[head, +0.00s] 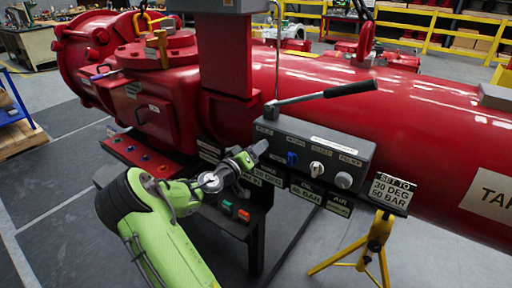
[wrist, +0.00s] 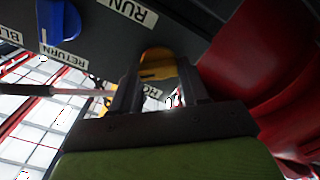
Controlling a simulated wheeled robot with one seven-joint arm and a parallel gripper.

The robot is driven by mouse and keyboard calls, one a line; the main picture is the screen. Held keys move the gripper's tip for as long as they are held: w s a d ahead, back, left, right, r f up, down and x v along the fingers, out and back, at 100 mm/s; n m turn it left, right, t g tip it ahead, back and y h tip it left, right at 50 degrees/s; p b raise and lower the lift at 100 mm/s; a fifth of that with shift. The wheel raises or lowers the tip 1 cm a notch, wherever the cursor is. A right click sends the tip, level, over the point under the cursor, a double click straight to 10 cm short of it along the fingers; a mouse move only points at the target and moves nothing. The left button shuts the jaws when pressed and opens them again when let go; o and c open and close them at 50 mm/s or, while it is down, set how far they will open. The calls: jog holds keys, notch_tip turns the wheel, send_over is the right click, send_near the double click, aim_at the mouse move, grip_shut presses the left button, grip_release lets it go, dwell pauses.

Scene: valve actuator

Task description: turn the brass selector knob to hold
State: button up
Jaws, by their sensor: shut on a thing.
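The brass selector knob (wrist: 157,62) sits between the two fingers of my gripper (wrist: 160,82) in the wrist view. My gripper is shut on it. In the head view my gripper (head: 261,148) reaches the left end of the grey control box (head: 300,136) and hides the knob there. A HOLD label (head: 264,130) shows just above the fingers. I cannot tell exactly where the knob points.
A blue knob (head: 292,158), a white knob (head: 317,168) and a grey round knob (head: 344,180) sit to the right. A lever with a black handle (head: 350,89) extends above the box. A yellow tripod (head: 375,243) holds a sign. Red pipework (head: 420,115) stands behind.

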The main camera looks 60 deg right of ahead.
jog(key=n+p, duration=0.2)
jog(key=n, duration=0.2)
jog(key=n+p, duration=0.3)
jog(key=n, duration=0.2)
jog(key=shift+w+f, duration=0.15)
jog(key=shift+f, duration=0.05)
jog(key=shift+f+n, duration=0.1)
jog(key=shift+n, duration=0.2)
jog(key=o, duration=1.1)
jog(key=shift+c, duration=0.2)
jog(key=w+a+p, duration=0.1)
jog(key=w+a, duration=0.1)
jog(key=a, duration=1.3)
jog(key=shift+w+a, duration=0.25)
jog(key=shift+p, duration=0.3)
